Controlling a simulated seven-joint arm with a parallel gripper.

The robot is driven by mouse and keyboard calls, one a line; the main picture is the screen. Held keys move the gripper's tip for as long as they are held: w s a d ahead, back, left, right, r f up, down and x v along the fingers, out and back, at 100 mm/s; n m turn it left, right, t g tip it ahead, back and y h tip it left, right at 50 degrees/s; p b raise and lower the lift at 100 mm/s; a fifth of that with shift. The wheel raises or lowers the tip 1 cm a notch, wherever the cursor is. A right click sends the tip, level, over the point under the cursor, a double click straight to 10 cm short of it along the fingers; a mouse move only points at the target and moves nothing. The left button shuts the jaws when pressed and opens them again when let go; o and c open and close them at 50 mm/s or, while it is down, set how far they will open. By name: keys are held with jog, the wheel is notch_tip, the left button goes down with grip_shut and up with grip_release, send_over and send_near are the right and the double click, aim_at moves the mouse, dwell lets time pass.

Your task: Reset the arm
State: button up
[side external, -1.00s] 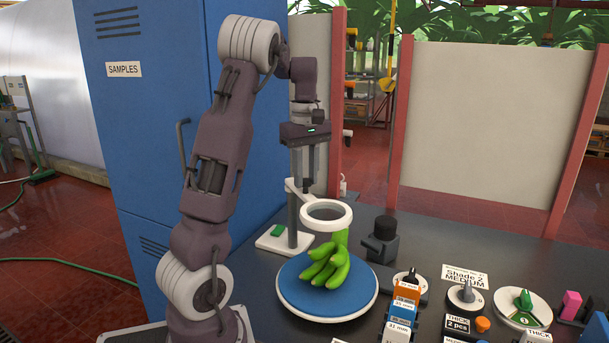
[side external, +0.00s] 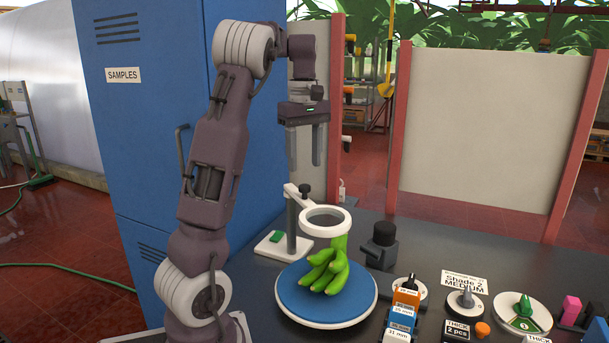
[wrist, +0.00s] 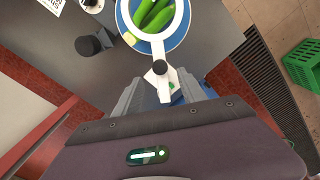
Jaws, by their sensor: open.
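My gripper (side external: 304,160) is open and empty, raised above the stand with the white ring. Its two fingers point down and also show in the wrist view (wrist: 166,88). Below it, a bunch of green bananas (side external: 326,268) rests on the round blue turntable (side external: 345,308). The bananas (wrist: 155,14), ring (wrist: 180,38) and blue disc (wrist: 128,38) also show at the top of the wrist view. My fingers are apart from the ring and the bananas.
A tall blue cabinet (side external: 140,120) stands behind my arm. A black device (side external: 381,243) stands right of the ring. Colored size blocks (side external: 403,318), knobs and labels fill the right front of the dark table (side external: 440,262). The air around the gripper is clear.

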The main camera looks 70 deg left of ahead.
jog(key=shift+r, duration=0.65)
jog(key=shift+d, duration=0.1)
jog(key=s+d+m+t, duration=0.2)
jog(key=d+m, duration=0.4)
jog(key=d, duration=0.5)
jog(key=s+d+m+t, duration=0.2)
jog(key=d+m, duration=0.4)
jog(key=d, duration=0.6)
jog(key=s+d+f+m+t, duration=0.1)
jog(key=s+d+f+m, duration=0.4)
jog(key=s+d+m, duration=0.3)
jog(key=shift+d+f+t, duration=0.2)
jog(key=shift+d+t, duration=0.05)
jog(key=shift+t, duration=0.05)
jog(key=shift+o, duration=0.4)
